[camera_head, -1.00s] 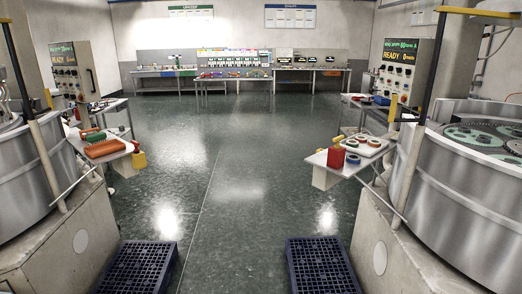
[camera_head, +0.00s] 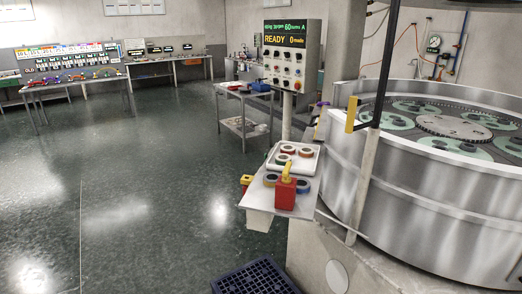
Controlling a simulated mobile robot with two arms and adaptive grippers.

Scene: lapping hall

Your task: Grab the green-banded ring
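A white tray (camera_head: 302,168) lies on the small shelf beside the right-hand lapping machine and holds a few small dark-topped rings. Two more rings with bluish bands, a left one (camera_head: 270,180) and a right one (camera_head: 303,186), lie on the shelf in front of the tray. Neither of my grippers is in view.
The large round lapping machine (camera_head: 430,200) fills the right. A dark blue crate (camera_head: 255,279) lies on the floor below the shelf. The floor to the left is open.

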